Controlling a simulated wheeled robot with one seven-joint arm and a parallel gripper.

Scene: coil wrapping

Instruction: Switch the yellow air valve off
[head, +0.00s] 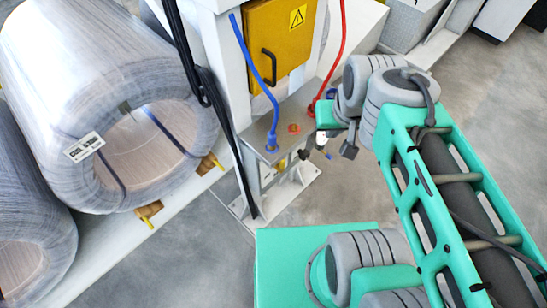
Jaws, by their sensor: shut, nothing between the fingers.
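A small yellow part (281,164), which looks like the yellow air valve, shows on the front of a grey metal box (262,135) at the foot of the white column. Its lever is too small to make out, so I cannot tell its position. My gripper (307,153) is small and dark in this view, at the right front edge of the box and just right of the yellow part. It is shut and holds nothing. I cannot tell whether it touches the valve. My wrist hides the box's right side.
A blue hose (261,85) and a red hose (338,50) run down to the box. An orange knob (294,128) sits on top. A yellow cabinet (285,40) is above. Wrapped coils (100,90) stand at left, with black cables (222,115) between.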

